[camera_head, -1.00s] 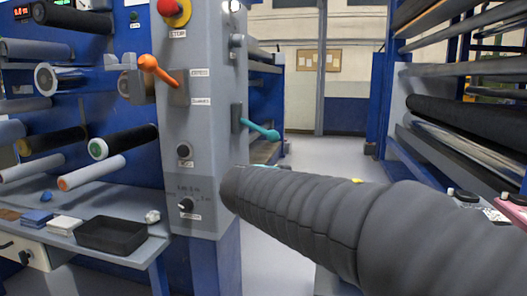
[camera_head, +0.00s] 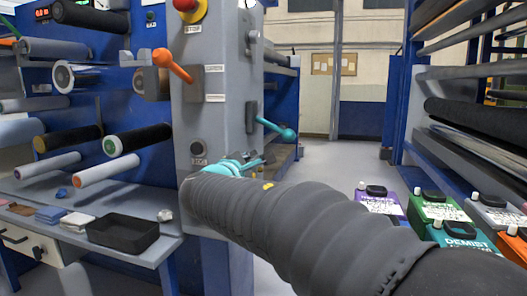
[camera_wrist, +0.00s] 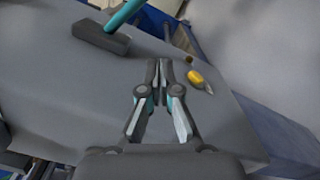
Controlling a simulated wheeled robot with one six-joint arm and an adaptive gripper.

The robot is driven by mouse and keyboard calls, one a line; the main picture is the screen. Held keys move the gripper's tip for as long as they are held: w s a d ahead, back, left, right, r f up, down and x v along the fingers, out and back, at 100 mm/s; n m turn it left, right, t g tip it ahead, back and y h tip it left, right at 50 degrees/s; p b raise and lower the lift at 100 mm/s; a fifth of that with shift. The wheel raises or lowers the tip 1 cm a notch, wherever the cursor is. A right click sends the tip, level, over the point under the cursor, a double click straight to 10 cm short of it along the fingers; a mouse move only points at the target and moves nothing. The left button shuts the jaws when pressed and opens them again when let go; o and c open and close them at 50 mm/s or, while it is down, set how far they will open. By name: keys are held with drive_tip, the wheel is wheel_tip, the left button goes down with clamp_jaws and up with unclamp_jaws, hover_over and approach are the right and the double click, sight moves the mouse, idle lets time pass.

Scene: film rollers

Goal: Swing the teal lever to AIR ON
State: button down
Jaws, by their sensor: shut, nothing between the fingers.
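The teal lever (camera_head: 273,127) sticks out from a dark mount (camera_head: 251,117) on the right side of the grey column. It slopes slightly down to a round teal knob, pointing right. In the wrist view the lever (camera_wrist: 124,14) and its dark mount (camera_wrist: 101,38) are at the upper left. No AIR ON label can be read. My gripper (camera_head: 262,160) is just below the lever in the head view, partly hidden by my arm. In the wrist view its fingers (camera_wrist: 160,64) are together and empty, apart from the lever, with the grey column face beyond.
An orange lever (camera_head: 174,66) and a red stop button (camera_head: 186,5) are on the column's front. A yellow item (camera_wrist: 196,78) shows right of my fingers. A shelf with a black tray (camera_head: 122,234) is at left. Several labelled containers (camera_head: 440,207) stand at right. The aisle floor behind is open.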

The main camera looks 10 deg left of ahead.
sight(277, 129)
drive_tip(key=w+d+r+p, duration=0.1)
drive_tip(key=w+d+r, duration=0.1)
drive_tip(key=w+d, duration=0.3)
drive_tip(key=w, duration=0.4)
drive_tip(key=shift+w+d, duration=0.15)
drive_tip(key=shift+r, duration=0.15)
